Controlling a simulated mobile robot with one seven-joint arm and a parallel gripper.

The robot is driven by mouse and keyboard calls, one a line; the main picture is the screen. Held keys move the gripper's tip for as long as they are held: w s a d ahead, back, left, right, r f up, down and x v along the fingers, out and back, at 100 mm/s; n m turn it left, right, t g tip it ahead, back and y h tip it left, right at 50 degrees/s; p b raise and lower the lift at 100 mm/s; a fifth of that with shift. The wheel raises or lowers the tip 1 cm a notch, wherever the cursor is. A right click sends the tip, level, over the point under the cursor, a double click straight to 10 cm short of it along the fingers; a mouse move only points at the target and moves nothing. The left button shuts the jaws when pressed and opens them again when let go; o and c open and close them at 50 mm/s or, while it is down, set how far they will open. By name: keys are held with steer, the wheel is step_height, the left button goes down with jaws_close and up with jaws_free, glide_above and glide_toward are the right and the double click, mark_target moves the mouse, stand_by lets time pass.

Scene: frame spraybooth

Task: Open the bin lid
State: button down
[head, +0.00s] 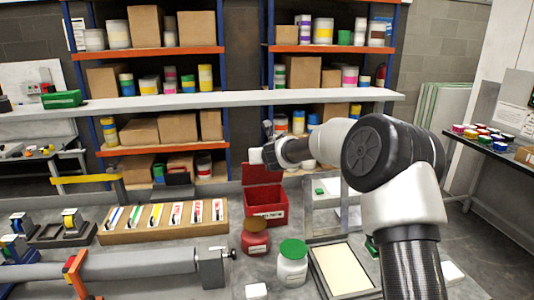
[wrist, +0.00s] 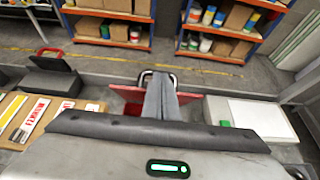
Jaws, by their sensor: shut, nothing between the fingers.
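The red bin (head: 266,212) stands on the bench in the middle of the head view, with a white label on its front. Its red lid (head: 262,173) stands raised at the back of the bin, so the bin is open. My gripper (head: 256,157) is at the lid's upper edge; I cannot tell whether it touches. In the wrist view the grey fingers (wrist: 160,95) are together and empty. They hide the middle of the red lid (wrist: 125,93). A dark metal loop handle (wrist: 157,73) shows just beyond the fingertips.
A wooden tray (head: 165,238) of labelled strips lies left of the bin. A brown-lidded red jar (head: 255,239) and a green-lidded white jar (head: 292,265) stand in front. A pale framed panel (head: 342,268) lies to the right. Shelves with boxes and tins stand behind.

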steer(key=shift+w+f, duration=0.15)
steer(key=shift+w, duration=0.1)
steer(key=shift+w+r+p, duration=0.2)
steer(key=shift+r+p, duration=0.05)
steer(key=shift+p, duration=0.15)
steer(key=w+p, duration=0.2)
steer(key=w+r+p, duration=0.1)
steer(key=shift+a, duration=0.4)
steer(key=shift+w+f+p, duration=0.2)
steer(key=shift+w+p, duration=0.1)
steer(key=shift+p, duration=0.1)
